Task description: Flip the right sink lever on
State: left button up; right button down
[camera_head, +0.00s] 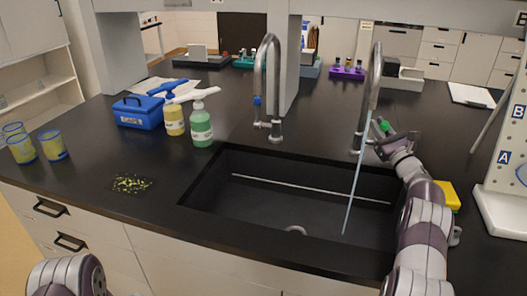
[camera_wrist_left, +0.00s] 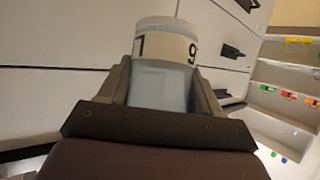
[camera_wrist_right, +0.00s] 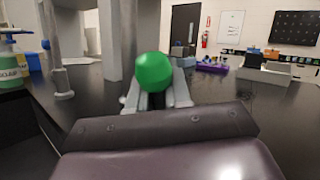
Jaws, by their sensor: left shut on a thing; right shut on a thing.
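The right sink tap (camera_head: 375,78) is a curved metal spout at the sink's right side. A pale blue stream of water (camera_head: 357,185) runs from it down into the black sink (camera_head: 290,205). Its lever has a green knob (camera_head: 384,126), large in the right wrist view (camera_wrist_right: 154,72). My right gripper (camera_head: 396,140) is at this lever, its fingers (camera_wrist_right: 157,97) closed around it just below the knob. My left gripper (camera_wrist_left: 165,88) is shut on a pale numbered container (camera_wrist_left: 165,45); in the head view only my left arm shows, at the bottom left.
The left tap (camera_head: 267,75) has a blue knob (camera_head: 257,101). Green (camera_head: 201,125) and yellow (camera_head: 174,117) bottles and a blue box (camera_head: 138,111) stand left of the sink. Several yellow cups (camera_head: 53,145) stand far left. A yellow sponge-like block (camera_head: 449,195) lies by my right arm.

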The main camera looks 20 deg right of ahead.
pick_arm(q)
jog(key=shift+r, duration=0.1)
pick_arm(e)
jog(key=c, duration=1.1)
grip_release()
pick_arm(q)
jog(key=shift+s, duration=0.1)
pick_arm(e)
jog(key=shift+s+r, duration=0.1)
jog(key=shift+s, duration=0.05)
